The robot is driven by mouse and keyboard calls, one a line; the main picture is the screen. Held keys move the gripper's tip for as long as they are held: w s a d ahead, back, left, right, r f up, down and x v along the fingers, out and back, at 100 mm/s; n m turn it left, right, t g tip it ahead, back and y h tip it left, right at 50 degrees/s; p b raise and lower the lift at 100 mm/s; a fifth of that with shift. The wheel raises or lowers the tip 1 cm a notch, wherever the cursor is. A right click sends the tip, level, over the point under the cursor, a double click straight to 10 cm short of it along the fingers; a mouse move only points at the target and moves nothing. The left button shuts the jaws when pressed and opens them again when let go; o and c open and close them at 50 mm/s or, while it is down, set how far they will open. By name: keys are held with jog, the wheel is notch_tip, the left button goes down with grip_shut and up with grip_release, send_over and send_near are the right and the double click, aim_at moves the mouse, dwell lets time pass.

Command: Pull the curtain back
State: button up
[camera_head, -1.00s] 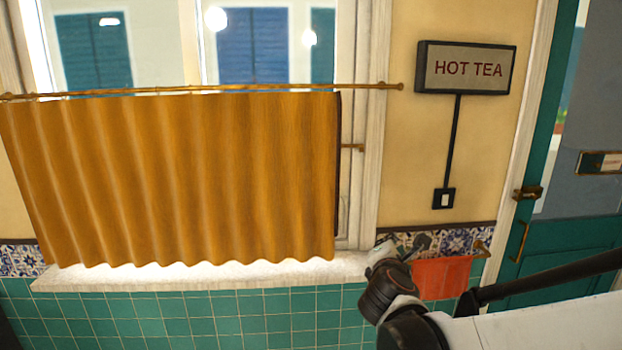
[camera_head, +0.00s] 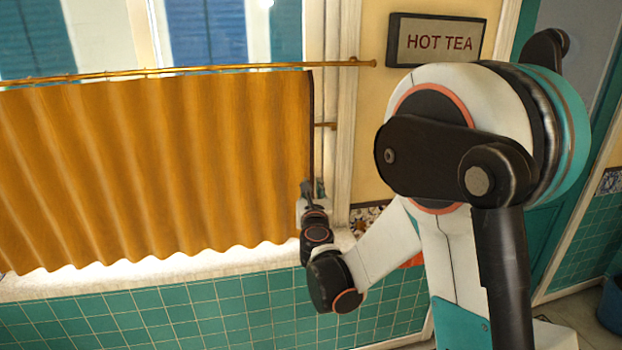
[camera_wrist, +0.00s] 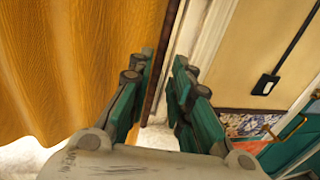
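The orange-yellow curtain (camera_head: 150,170) hangs closed from a brass rod (camera_head: 200,69) across the lower window. Its right edge has a dark brown strip, which also shows in the wrist view beside the curtain's cloth (camera_wrist: 60,60). My gripper (camera_head: 312,188) is at the lower part of that right edge, above the sill. In the wrist view my gripper (camera_wrist: 163,60) is open, with teal fingers apart. The dark edge strip appears in the gap, nearer the left finger. I cannot tell whether it lies between the fingers or beyond them.
A white window sill (camera_head: 200,264) runs under the curtain, with teal tiles below. A small brass hook (camera_head: 325,126) is on the window frame right of the curtain. A HOT TEA sign (camera_head: 437,41) hangs right of the window. My arm covers much of the right side.

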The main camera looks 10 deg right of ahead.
aim_at(312, 178)
jog(key=w, duration=0.2)
jog(key=w+d, duration=0.1)
jog(key=w, duration=0.4)
jog(key=shift+w+d, duration=0.2)
jog(key=shift+d, duration=0.05)
grip_shut()
